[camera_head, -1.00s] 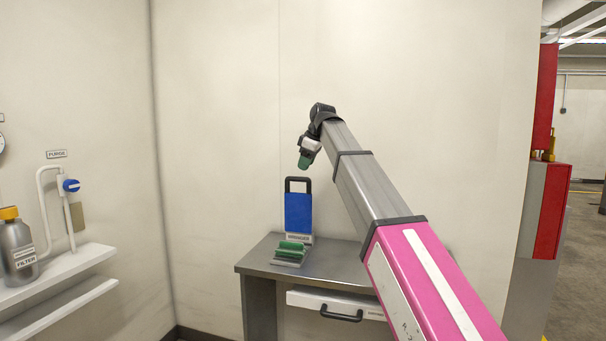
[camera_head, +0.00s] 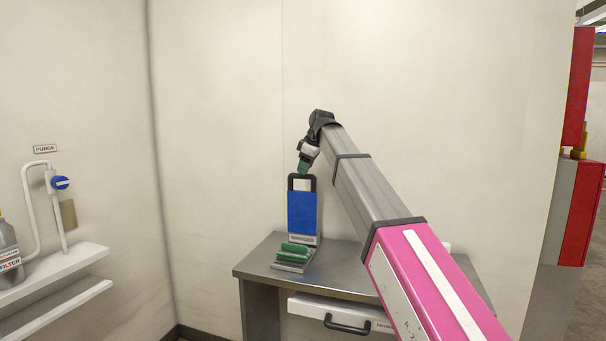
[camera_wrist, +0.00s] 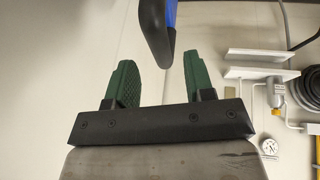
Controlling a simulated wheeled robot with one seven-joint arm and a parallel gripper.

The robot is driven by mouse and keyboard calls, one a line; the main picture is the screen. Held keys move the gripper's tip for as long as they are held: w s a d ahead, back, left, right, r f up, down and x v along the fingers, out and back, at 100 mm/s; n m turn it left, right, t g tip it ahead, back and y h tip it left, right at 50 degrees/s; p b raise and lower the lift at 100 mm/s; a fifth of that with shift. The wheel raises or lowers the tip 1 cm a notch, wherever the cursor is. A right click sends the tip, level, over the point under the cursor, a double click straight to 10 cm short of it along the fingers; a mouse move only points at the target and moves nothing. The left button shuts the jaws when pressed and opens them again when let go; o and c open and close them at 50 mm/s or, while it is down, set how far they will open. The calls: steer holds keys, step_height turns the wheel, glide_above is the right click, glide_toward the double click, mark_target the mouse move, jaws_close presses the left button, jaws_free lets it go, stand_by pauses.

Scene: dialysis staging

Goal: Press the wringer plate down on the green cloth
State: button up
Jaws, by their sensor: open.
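The wringer plate (camera_head: 302,213) is blue with a black loop handle and stands upright at the back of the wringer in the head view. The green cloth (camera_head: 295,247) lies on the low grey wringer base (camera_head: 289,267) in front of it. My gripper (camera_head: 303,170) is open, with green fingers pointing down at the top of the black handle. In the wrist view, the handle (camera_wrist: 158,45) reaches in from the top, between my two open fingers (camera_wrist: 160,62). I cannot tell whether either finger touches it. The cloth is out of the wrist view.
The wringer stands on a grey metal table (camera_head: 262,262) against a pale wall. A white drawer with a black handle (camera_head: 347,327) is under the tabletop. At left are white shelves (camera_head: 60,270) with a filter bottle (camera_head: 8,255) and a blue purge valve (camera_head: 60,183).

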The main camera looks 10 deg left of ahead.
steer(key=shift+x, duration=1.5)
jaws_close()
steer(key=shift+s, duration=0.15)
